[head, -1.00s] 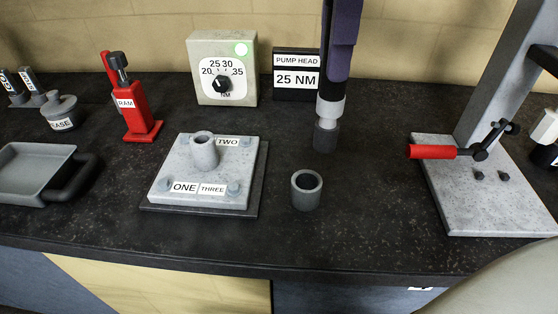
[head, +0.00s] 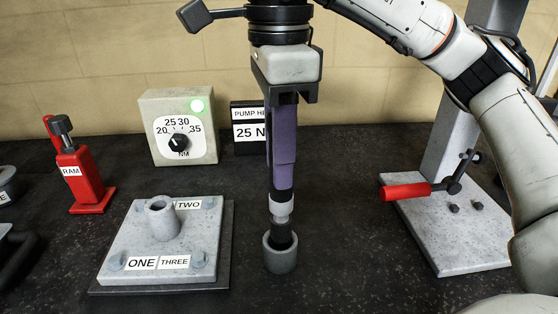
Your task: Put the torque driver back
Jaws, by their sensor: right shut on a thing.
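The torque driver (head: 283,155) has a purple body, a grey collar and a dark socket end. It stands upright, held from above by my right gripper (head: 284,92), which is shut on its top. Its lower tip is at the mouth of a short grey cylindrical holder (head: 280,258) on the bench and appears to be inside it; how deep is hidden by the holder's wall. My left gripper is not in view.
A plate (head: 165,240) with a central tube and labels ONE, TWO, THREE lies left of the holder. A red ram (head: 82,175) is left; a press with a red handle (head: 405,191) is right.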

